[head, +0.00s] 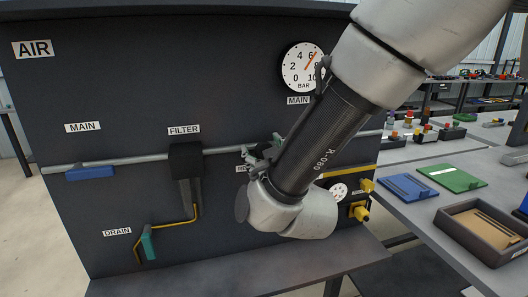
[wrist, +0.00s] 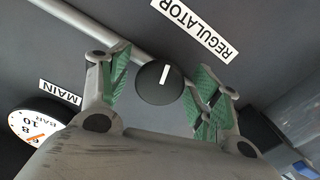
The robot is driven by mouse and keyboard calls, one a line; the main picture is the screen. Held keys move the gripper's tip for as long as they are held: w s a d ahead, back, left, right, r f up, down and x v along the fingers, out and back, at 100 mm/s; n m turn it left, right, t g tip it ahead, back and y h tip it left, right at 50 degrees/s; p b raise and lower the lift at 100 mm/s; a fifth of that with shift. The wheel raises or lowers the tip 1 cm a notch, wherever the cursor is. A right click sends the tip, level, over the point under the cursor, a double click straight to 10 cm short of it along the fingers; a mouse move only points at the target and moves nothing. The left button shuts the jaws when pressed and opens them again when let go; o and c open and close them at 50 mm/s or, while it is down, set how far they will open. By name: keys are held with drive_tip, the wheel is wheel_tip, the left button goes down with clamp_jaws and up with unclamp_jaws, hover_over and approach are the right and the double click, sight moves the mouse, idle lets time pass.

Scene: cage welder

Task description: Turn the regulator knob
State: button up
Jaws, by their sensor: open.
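The regulator knob (wrist: 160,83) is a round black knob with a white pointer mark, below the REGULATOR label (wrist: 194,27) in the wrist view. My gripper (wrist: 163,88) is open, with its green-padded fingers on either side of the knob and a gap to it on both sides. I cannot tell how deep the fingers reach along it. In the head view my gripper (head: 262,150) is at the dark panel (head: 120,215), and my arm hides the knob there.
A grey pipe (head: 130,161) runs across the panel, with a blue handle (head: 90,173), a filter (head: 186,160) and a teal drain handle (head: 148,245). The main gauge (head: 298,65) is above. Yellow fittings (head: 362,212) stick out at right, near my arm.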

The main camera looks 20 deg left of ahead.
drive_tip(key=shift+s, duration=0.1)
drive_tip(key=v, duration=1.2)
